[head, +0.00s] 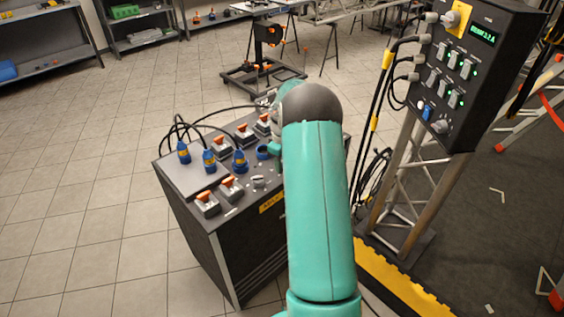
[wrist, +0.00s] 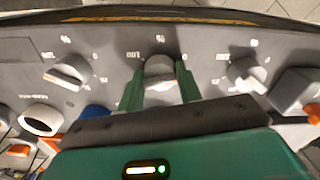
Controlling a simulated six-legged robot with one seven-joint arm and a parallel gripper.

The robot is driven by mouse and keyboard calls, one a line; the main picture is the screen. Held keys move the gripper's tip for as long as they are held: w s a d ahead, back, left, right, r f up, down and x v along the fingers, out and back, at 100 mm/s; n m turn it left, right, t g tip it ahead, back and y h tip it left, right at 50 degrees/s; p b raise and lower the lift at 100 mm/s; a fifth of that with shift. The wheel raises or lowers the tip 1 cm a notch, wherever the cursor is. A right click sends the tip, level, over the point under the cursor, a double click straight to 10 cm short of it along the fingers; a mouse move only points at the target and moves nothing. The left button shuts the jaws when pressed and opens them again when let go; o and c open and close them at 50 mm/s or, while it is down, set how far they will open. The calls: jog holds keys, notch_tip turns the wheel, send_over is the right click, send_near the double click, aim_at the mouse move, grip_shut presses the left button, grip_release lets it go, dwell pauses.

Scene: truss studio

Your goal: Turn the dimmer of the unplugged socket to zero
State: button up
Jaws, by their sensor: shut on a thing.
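The dimmer rack (head: 235,255) is a dark box with a grey top panel. Several blue plugs with black cables, such as one blue plug (head: 184,152), stand in its sockets. An open blue socket ring (head: 264,151) without a plug shows beside my arm. In the wrist view, three pale dimmer knobs stand in a row: left knob (wrist: 70,72), middle knob (wrist: 160,70) and right knob (wrist: 247,73). My gripper (wrist: 159,86) has its green fingers on both sides of the middle knob, shut on it. Its pointer is hard to read. In the head view my arm hides the gripper.
Orange-handled switches (head: 207,202) stand on the rack top near its left edge. A tall control box (head: 466,75) on a truss stand rises at right, with cables hanging beside it. A yellow ramp edge (head: 405,285) lies at lower right. The tiled floor at left is clear.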

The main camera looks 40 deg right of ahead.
jog(key=shift+n, duration=1.5)
jog(key=o, duration=1)
notch_tip(320, 180, up, 14)
